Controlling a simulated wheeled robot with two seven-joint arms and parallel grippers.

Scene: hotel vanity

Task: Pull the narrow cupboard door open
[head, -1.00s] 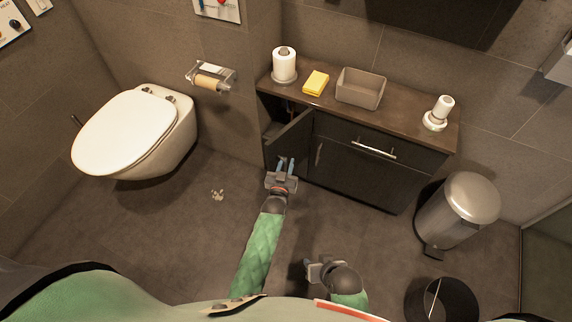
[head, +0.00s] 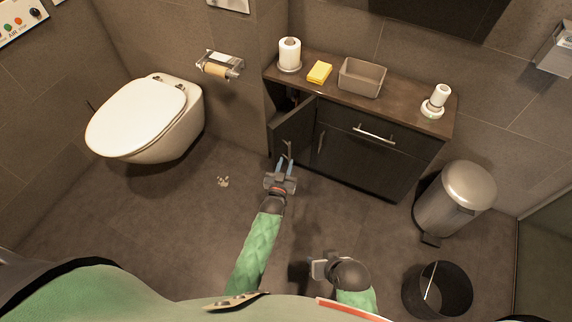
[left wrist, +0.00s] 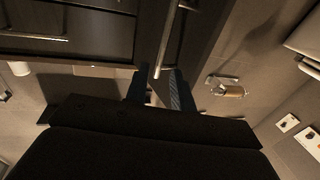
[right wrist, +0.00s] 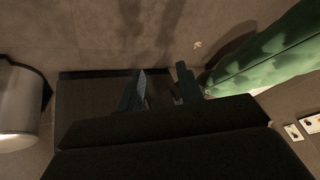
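The narrow cupboard door (head: 295,122) at the left end of the dark vanity stands partly open, with a dark gap behind it. Its upright bar handle (left wrist: 168,42) shows in the left wrist view, its lower end between the fingertips. My left gripper (head: 285,163) is at the handle in the head view; in the left wrist view its fingers (left wrist: 158,85) are apart, with space beside the bar. Contact cannot be made out. My right gripper (head: 313,266) is low over the floor, away from the vanity; its fingers (right wrist: 160,88) are apart and empty.
The wider cupboard door (head: 358,165) and a drawer (head: 365,128) beside the narrow door are shut. A toilet (head: 150,120) stands at the left, a steel pedal bin (head: 455,198) and a dark open bin (head: 437,290) at the right. The floor before the vanity is mostly clear.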

